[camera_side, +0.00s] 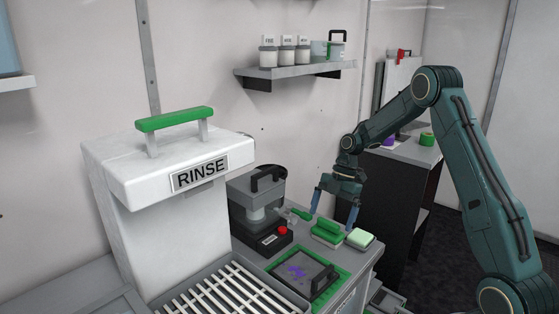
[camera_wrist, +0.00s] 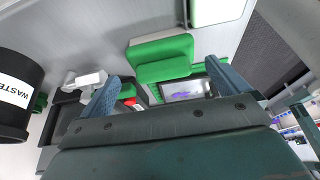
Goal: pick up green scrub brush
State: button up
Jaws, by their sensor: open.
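A green two-tier block that looks like the green scrub brush (camera_side: 327,232) lies on the grey counter near its right end. In the wrist view the brush (camera_wrist: 160,50) shows beyond and between the fingertips. My gripper (camera_side: 333,208) is open and empty, pointing down above the brush, with its blue fingers apart. In the wrist view the gripper (camera_wrist: 162,74) has one finger towards each side of the brush. I cannot tell the exact height gap.
A pale green-edged sponge (camera_side: 360,238) lies close to the right of the brush. A dark grey machine with a red button (camera_side: 283,230) stands to the left. A green-framed tray (camera_side: 337,284) is in front. A black waste bin (camera_wrist: 15,95) shows in the wrist view.

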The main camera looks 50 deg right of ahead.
aim_at(330, 222)
jog(key=shift+x, duration=2.45)
jog(key=shift+s, duration=0.15)
jog(key=c, duration=0.8)
